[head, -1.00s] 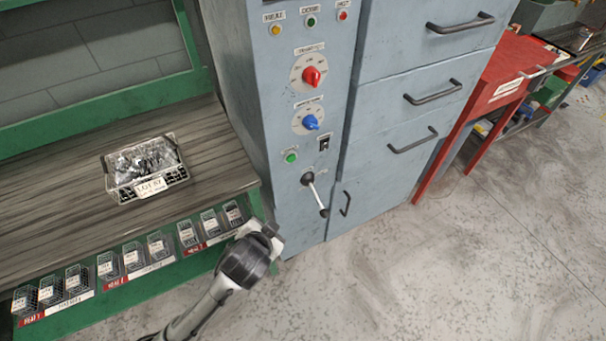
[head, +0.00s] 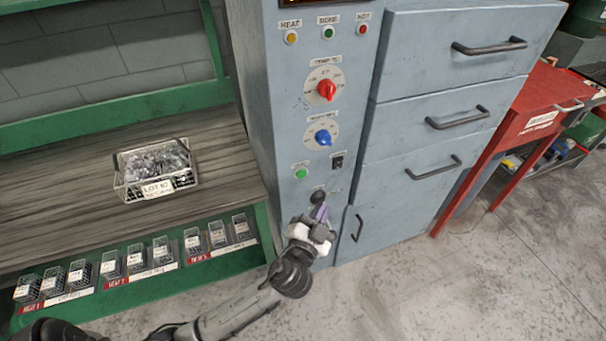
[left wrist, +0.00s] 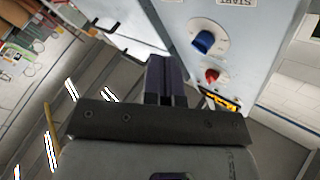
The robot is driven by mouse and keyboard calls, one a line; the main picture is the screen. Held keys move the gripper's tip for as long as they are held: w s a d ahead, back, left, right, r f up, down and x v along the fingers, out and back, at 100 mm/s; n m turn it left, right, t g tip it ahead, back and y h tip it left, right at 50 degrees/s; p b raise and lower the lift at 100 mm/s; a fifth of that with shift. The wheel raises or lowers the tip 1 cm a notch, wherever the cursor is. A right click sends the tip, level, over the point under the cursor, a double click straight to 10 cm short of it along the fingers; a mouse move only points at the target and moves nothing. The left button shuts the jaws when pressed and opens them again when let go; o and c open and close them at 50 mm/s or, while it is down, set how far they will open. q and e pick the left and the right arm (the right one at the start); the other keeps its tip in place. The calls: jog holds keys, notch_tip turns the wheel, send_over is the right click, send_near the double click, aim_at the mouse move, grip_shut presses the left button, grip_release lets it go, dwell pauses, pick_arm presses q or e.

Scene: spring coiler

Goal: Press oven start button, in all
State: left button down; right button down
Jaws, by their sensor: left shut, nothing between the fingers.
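The oven is a grey-blue cabinet whose control panel (head: 285,120) faces me in the head view. A small green button (head: 301,173) sits low on the panel, below and left of the blue knob (head: 322,137). In the left wrist view a START label (left wrist: 236,3) shows at the top edge, but I cannot see the button there. My left gripper (head: 322,208) is shut and empty, below and right of the green button and apart from it. Its closed fingers (left wrist: 166,75) also show in the left wrist view. My right gripper is not in view.
The panel also has a red knob (head: 326,90), a black switch (head: 337,161) and a lever with a black ball (head: 317,197) close by my left gripper. A wire basket (head: 155,172) stands on the bench at left. Drawers with handles (head: 457,122) are at right.

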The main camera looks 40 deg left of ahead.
pick_arm(q)
jog(key=shift+a, duration=0.1)
jog(key=w+a, duration=0.3)
jog(key=a, duration=0.4)
jog(key=shift+w+a, duration=0.4)
jog(key=shift+w+a, duration=0.1)
jog(key=shift+a, duration=0.05)
dwell(2.1)
jog(key=shift+w+a, duration=0.1)
jog(key=shift+a, duration=0.15)
jog(key=shift+w+a, duration=0.15)
jog(key=shift+a, duration=0.15)
dwell(0.8)
jog(key=shift+d, duration=0.15)
dwell(0.4)
jog(key=shift+s+d, duration=0.4)
jog(key=shift+d, duration=0.15)
jog(key=shift+s+d, duration=0.35)
jog(key=shift+d, duration=0.4)
jog(key=shift+s+d, duration=0.35)
jog(key=shift+d, duration=0.4)
jog(key=shift+s+d, duration=0.35)
jog(key=shift+d, duration=0.4)
